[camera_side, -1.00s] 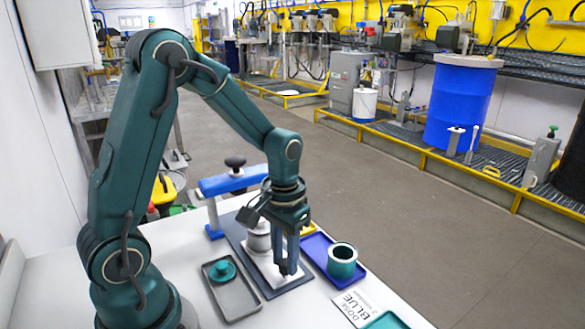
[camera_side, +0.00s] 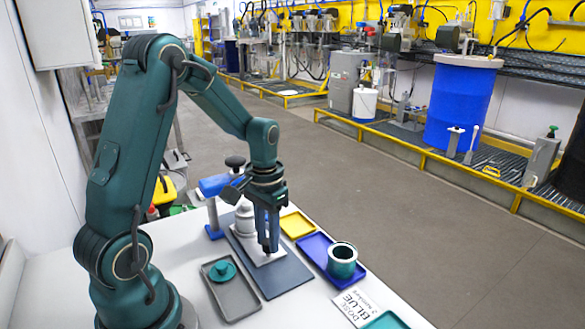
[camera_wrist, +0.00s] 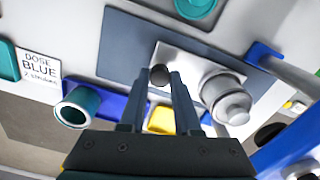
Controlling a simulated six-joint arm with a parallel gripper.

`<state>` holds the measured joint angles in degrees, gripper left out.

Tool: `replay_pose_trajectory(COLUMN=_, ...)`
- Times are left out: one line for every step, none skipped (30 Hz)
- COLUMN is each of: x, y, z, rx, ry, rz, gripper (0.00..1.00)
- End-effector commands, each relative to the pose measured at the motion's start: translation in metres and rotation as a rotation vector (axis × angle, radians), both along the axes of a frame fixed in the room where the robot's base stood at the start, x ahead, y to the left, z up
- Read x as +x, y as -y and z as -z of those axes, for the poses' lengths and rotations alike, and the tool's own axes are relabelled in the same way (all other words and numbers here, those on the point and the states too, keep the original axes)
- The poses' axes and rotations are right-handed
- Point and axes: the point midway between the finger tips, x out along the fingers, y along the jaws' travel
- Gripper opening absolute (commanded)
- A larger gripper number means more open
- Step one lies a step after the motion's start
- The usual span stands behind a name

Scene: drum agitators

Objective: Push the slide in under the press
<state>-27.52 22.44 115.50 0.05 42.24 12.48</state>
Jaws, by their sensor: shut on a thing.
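The slide (camera_side: 262,259) is a pale plate lying on a dark grey base (camera_side: 285,282). It also shows in the wrist view (camera_wrist: 180,58), with a round silver-white pot (camera_wrist: 222,92) on it. The press (camera_side: 217,185) is a blue bridge on posts with a black knob on top, at the far end of the base. The pot (camera_side: 244,216) is close to the press; the side view does not show clearly whether it is under the beam. My gripper (camera_side: 268,248) points down at the slide's near end. Its fingers are shut on the slide's dark knob (camera_wrist: 159,75).
A grey tray with a teal lid (camera_side: 222,271) lies left of the base. To the right are a yellow tray (camera_side: 297,224), a blue tray (camera_side: 316,252) with a teal cup (camera_side: 342,261), and a "DOSE BLUE" card (camera_side: 356,306). The base's near end is bare.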

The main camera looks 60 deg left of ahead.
Motion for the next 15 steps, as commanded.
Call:
replay_pose_trajectory(x=0.002, y=-0.014, z=-0.001, rx=0.003, ry=0.008, rz=-0.011, gripper=0.0)
replay_pose_trajectory(x=0.002, y=-0.02, z=-0.001, rx=0.004, ry=0.009, rz=-0.009, gripper=0.0)
replay_pose_trajectory(x=0.002, y=-0.027, z=-0.001, rx=0.004, ry=0.009, rz=-0.008, gripper=0.0)
replay_pose_trajectory(x=0.002, y=-0.032, z=-0.001, rx=0.004, ry=0.009, rz=-0.008, gripper=0.0)
replay_pose_trajectory(x=0.002, y=-0.036, z=-0.001, rx=0.004, ry=0.009, rz=-0.007, gripper=0.0)
replay_pose_trajectory(x=0.002, y=-0.041, z=-0.001, rx=0.004, ry=0.009, rz=-0.006, gripper=0.0)
replay_pose_trajectory(x=0.002, y=-0.044, z=-0.001, rx=0.005, ry=0.01, rz=-0.005, gripper=0.0)
replay_pose_trajectory(x=0.002, y=-0.045, z=-0.001, rx=0.005, ry=0.01, rz=-0.003, gripper=0.0)
replay_pose_trajectory(x=0.002, y=-0.047, z=-0.001, rx=0.005, ry=0.011, rz=-0.002, gripper=0.0)
replay_pose_trajectory(x=0.002, y=-0.048, z=-0.001, rx=0.006, ry=0.01, rz=-0.001, gripper=0.0)
replay_pose_trajectory(x=0.002, y=-0.049, z=-0.001, rx=0.006, ry=0.011, rz=-0.001, gripper=0.0)
replay_pose_trajectory(x=0.002, y=-0.05, z=-0.001, rx=0.008, ry=0.01, rz=0.0, gripper=0.0)
replay_pose_trajectory(x=0.002, y=-0.05, z=-0.001, rx=0.009, ry=0.011, rz=0.001, gripper=0.0)
replay_pose_trajectory(x=0.002, y=-0.05, z=-0.001, rx=0.009, ry=0.011, rz=0.001, gripper=0.0)
replay_pose_trajectory(x=0.002, y=-0.05, z=-0.001, rx=0.011, ry=0.01, rz=0.001, gripper=0.0)
